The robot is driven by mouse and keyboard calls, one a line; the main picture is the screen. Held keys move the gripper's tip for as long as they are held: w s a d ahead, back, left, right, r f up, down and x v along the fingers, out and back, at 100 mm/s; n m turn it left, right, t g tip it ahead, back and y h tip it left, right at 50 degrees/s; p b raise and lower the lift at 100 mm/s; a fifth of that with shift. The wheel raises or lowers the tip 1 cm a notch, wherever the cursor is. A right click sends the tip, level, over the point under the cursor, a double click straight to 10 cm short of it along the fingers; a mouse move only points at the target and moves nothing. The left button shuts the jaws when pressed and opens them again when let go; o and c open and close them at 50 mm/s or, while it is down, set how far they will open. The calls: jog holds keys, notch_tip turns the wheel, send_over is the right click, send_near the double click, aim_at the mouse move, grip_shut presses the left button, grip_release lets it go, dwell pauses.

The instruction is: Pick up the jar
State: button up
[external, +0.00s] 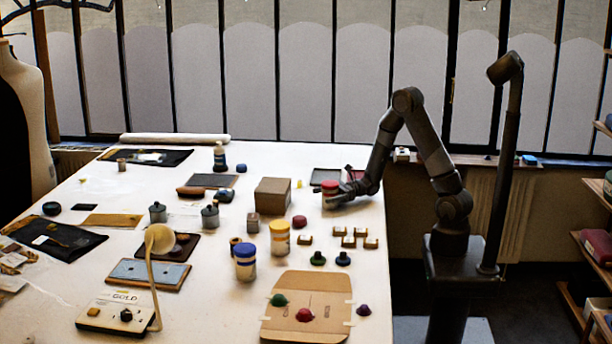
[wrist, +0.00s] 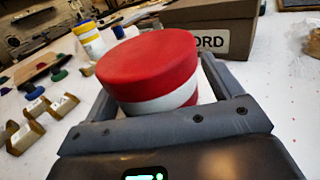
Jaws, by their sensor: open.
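A jar with a red lid and a white band (external: 330,187) stands on the white table near its right edge. In the wrist view the red-lidded jar (wrist: 150,72) fills the middle, between the two grey fingers. My gripper (external: 336,198) is open around the jar, one finger on each side. Whether either finger touches it is hard to tell. The jar's lower part is hidden by the gripper. A yellow-lidded jar (external: 280,239) and a blue-lidded jar (external: 245,262) stand farther toward the front left.
A brown cardboard box (external: 272,196) stands left of the red-lidded jar and close behind it in the wrist view. Several small wooden blocks (external: 348,241) lie in front of it. Dark trays (external: 326,176) lie behind it. The table's right edge is close by.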

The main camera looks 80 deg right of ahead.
jog(key=c, duration=1.3)
jog(key=shift+o, duration=0.2)
jog(key=shift+r, duration=0.1)
